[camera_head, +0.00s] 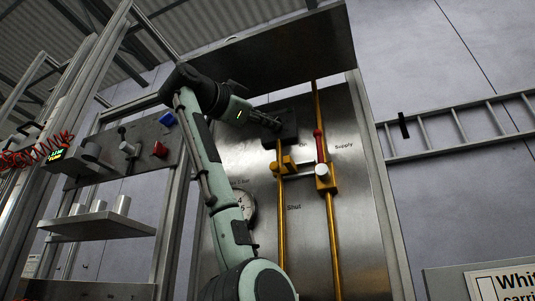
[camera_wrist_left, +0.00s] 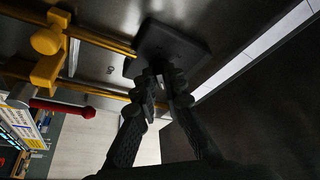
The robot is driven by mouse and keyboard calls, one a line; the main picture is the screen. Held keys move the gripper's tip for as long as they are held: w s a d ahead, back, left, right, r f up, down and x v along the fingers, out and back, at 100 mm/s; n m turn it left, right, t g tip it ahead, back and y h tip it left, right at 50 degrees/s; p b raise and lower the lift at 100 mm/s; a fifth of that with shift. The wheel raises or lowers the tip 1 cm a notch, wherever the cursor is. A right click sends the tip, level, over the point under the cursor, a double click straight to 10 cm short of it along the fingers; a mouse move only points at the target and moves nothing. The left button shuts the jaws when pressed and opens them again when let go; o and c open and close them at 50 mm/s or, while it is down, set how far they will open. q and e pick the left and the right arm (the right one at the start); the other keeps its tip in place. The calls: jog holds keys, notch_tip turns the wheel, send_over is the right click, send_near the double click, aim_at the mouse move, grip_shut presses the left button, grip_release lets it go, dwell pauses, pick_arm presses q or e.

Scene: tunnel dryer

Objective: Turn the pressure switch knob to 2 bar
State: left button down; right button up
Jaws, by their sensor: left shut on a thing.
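The pressure switch is a dark box (camera_head: 289,127) high on the steel panel, above the yellow pipes. It also shows in the left wrist view as a dark square block (camera_wrist_left: 172,46). My left gripper (camera_head: 272,124) reaches it from the left. In the left wrist view its two black fingertips (camera_wrist_left: 161,74) close together at the face of the block, shut on the knob there. The fingers hide most of the knob, and I cannot read its scale or setting. My right gripper is in neither view.
Yellow pipes (camera_head: 331,240) run down the panel (camera_head: 300,260). A red valve lever (camera_head: 319,146) and a yellow valve (camera_head: 286,164) sit below and right of the gripper. A round gauge (camera_head: 243,207) is partly behind my arm. A ladder (camera_head: 460,125) hangs on the right wall.

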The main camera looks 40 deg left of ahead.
pick_arm(q)
jog(key=shift+f, duration=0.1)
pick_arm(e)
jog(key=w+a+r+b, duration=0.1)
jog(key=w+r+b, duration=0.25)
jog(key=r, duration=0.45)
pick_arm(q)
jog(key=shift+w+d+r+n+g+y+p, duration=0.1)
jog(key=shift+d+n+g+y+p, duration=0.4)
jog(key=shift+n+y, duration=3)
jog(key=shift+w+d+r+n+g+y+p, duration=0.15)
jog(key=shift+n+g+y+p, duration=0.65)
jog(key=shift+n, duration=5.55)
jog(key=shift+d+f+n+g+y+p, duration=0.1)
jog(key=shift+d+n+g+y+p, duration=0.35)
jog(key=shift+n+y, duration=3)
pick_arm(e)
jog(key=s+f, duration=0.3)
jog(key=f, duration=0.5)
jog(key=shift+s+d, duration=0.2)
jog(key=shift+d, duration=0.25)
pick_arm(q)
jog(key=n+h, duration=0.3)
jog(key=shift+a+g, duration=0.15)
jog(key=shift+g, duration=0.1)
